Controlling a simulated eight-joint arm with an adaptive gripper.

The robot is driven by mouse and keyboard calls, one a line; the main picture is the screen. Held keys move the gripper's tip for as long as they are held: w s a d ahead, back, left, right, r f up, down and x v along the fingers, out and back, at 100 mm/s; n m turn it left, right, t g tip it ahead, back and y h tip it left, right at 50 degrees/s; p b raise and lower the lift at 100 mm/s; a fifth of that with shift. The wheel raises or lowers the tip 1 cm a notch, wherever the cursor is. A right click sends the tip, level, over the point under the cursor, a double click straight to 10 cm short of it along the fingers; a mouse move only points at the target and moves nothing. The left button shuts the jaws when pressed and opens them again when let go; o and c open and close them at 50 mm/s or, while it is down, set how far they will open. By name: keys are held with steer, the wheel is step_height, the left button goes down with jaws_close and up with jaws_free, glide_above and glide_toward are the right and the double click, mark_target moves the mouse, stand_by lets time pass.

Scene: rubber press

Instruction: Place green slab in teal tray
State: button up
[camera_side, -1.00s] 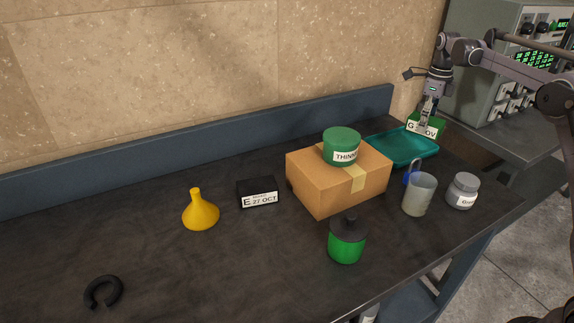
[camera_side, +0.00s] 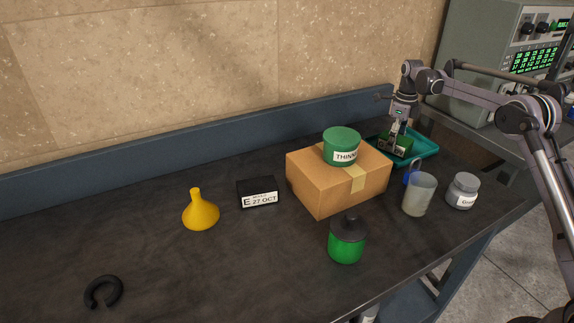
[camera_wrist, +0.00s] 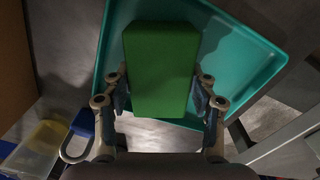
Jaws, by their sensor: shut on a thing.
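The green slab (camera_side: 396,145) is between the fingers of my gripper (camera_side: 396,137), which is shut on it. In the wrist view the slab (camera_wrist: 160,68) is a plain green block gripped on its left and right sides by my gripper (camera_wrist: 163,95). The teal tray (camera_side: 427,148) lies at the far right of the bench. In the wrist view the tray (camera_wrist: 250,55) spreads out below the slab. The slab is over the tray's left part; I cannot tell if it touches the tray floor.
A cardboard box (camera_side: 330,180) with a green tin (camera_side: 341,146) on it stands left of the tray. A grey instrument cabinet (camera_side: 490,60) is behind to the right.

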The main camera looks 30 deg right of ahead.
steer(key=shift+f, duration=0.1)
steer(key=o, duration=1.5)
steer(key=shift+c, duration=0.2)
step_height(320, 180, up, 12)
steer(key=s+a+r+n+t, duration=0.2)
steer(key=s+a+r+n, duration=0.2)
steer(key=a+r+n, duration=0.35)
steer(key=s+a+f+n+t, duration=0.1)
steer(key=s+a+n+t, duration=0.1)
steer(key=s+a+n, duration=0.55)
steer(key=s+a+f+n+t, duration=0.15)
steer(key=s+a+n, duration=0.25)
steer(key=s+n, duration=0.6)
steer(key=s+a+f+n+t, duration=0.1)
steer(key=s+a+f+n, duration=0.2)
steer(key=s+f+n, duration=0.3)
steer(key=s+f, duration=0.2)
steer(key=s, duration=0.1)
steer(key=shift+s+f+t, duration=0.15)
steer(key=shift+f+t, duration=0.05)
steer(key=shift+t, duration=0.15)
